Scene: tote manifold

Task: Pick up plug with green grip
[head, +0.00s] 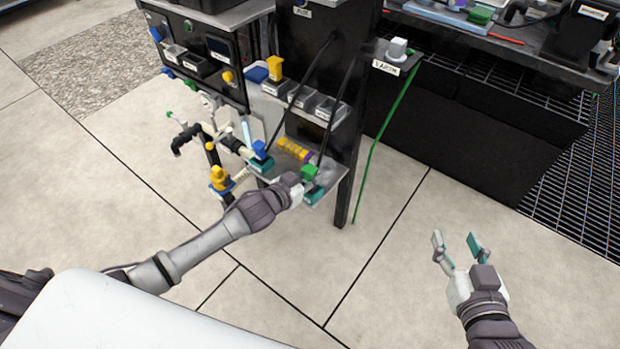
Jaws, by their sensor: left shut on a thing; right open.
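The plug with the green grip (309,172) is at the front right of the small metal shelf on the dark cart, partly hidden by my gripper. My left gripper (306,186) reaches in from the left and is shut on this plug. The lower part of the plug is hidden, so I cannot tell whether it touches the shelf. My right gripper (457,243) is open and empty, over bare floor to the right.
The metal shelf (270,175) also bears a blue-topped piece (259,149) and a yellow coil (294,149). Valves and pipes (208,130) stick out at the left. A cart leg (345,195) and a green cable (383,133) stand right of the shelf. Floor in front is clear.

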